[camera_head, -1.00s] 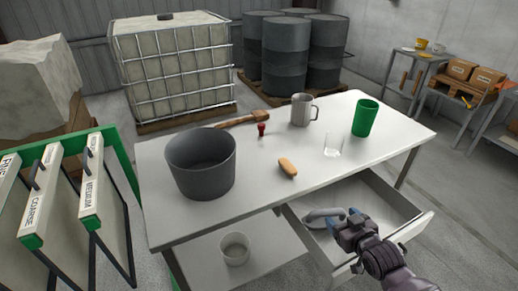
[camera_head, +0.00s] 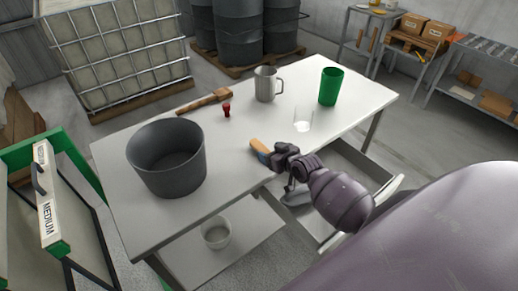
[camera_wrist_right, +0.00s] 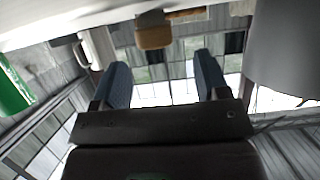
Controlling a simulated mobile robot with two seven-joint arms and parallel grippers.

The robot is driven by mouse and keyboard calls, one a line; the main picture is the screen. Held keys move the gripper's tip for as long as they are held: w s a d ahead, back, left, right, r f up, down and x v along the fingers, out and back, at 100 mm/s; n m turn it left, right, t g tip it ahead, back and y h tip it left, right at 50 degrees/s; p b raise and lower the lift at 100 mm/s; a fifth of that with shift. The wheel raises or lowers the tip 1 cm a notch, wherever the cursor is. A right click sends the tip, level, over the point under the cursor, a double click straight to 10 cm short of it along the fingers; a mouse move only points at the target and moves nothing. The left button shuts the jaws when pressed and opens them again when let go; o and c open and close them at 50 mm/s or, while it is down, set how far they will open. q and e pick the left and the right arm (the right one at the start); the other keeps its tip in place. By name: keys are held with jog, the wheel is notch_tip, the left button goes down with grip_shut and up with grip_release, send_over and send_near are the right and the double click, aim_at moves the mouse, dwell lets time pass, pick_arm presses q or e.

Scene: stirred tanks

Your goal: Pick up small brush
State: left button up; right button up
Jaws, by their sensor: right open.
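The small brush (camera_head: 258,145), a tan rounded block, lies on the white table near its front edge. It also shows in the right wrist view (camera_wrist_right: 154,36), ahead of and between the finger lines. My right gripper (camera_head: 265,157) is at the brush's near end, and its blue fingers cover part of that end. In the right wrist view my right gripper (camera_wrist_right: 163,75) is open, with nothing between the two blue fingers. My left gripper is out of view.
A wooden-handled tool (camera_head: 205,102) and a small red item (camera_head: 227,110) lie behind. An open drawer (camera_head: 340,170) is below my arm.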

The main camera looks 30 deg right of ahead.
aim_at(264, 150)
jog(key=shift+d+x, duration=0.2)
jog(key=shift+x, duration=2.55)
jog(key=shift+s+f, duration=0.15)
jog(key=shift+f, duration=0.05)
jog(key=c, duration=1)
